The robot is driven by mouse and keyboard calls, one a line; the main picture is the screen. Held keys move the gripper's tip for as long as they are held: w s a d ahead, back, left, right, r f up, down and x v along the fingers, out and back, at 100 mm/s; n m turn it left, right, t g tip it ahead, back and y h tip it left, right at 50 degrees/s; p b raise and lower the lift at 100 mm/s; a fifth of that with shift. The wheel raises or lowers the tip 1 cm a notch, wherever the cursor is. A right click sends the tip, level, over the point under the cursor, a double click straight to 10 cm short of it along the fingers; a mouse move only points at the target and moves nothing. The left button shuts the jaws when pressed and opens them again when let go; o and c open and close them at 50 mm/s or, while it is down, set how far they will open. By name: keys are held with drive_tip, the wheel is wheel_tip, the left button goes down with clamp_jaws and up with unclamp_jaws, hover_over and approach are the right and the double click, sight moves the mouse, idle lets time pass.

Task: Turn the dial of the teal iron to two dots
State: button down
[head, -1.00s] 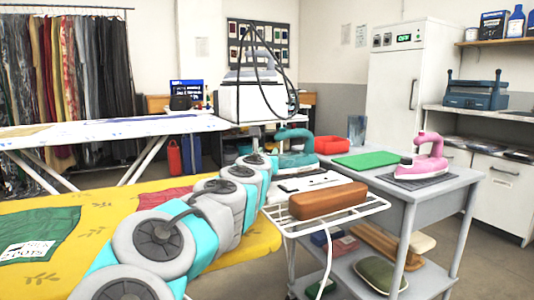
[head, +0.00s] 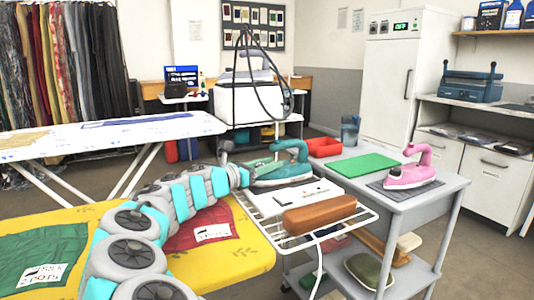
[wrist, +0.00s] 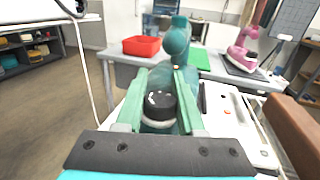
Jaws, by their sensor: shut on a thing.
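The teal iron (head: 282,168) rests on the rack at the end of the yellow-covered board, its handle upright. In the wrist view its teal body (wrist: 176,42) rises just beyond the fingers. Its dial (wrist: 159,104) is a dark round knob with small white marks on top, too small to read as settings. My gripper (wrist: 161,84) has its two green fingers on either side of the dial, shut on it. In the head view my gripper (head: 243,168) is at the left end of the iron, and the dial is hard to make out there.
A brown block (head: 320,213) and a white panel (head: 292,196) lie close by on the wire rack. A grey trolley (head: 418,205) holds a pink iron (head: 412,172), a green mat (head: 364,162) and a red tray (head: 323,147). A cable hangs above the teal iron.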

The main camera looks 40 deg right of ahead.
drive_tip(key=m+g, duration=0.2)
drive_tip(key=g, duration=0.1)
drive_tip(key=m+g, duration=0.1)
drive_tip(key=g, duration=0.1)
drive_tip(key=shift+s+f+m+y, duration=0.2)
drive_tip(key=shift+s+m+y, duration=0.1)
drive_tip(key=shift+s+a+m+g+y, duration=0.1)
drive_tip(key=shift+s+m+g+y, duration=0.1)
drive_tip(key=shift+m+g+y, duration=0.55)
drive_tip(key=shift+s+a+m+g+y, duration=0.15)
drive_tip(key=shift+m+g, duration=0.3)
drive_tip(key=shift+g, duration=0.7)
drive_tip(key=shift+s+d+r, duration=0.1)
drive_tip(key=shift+s, duration=0.05)
drive_tip(key=c, duration=0.5)
unclamp_jaws()
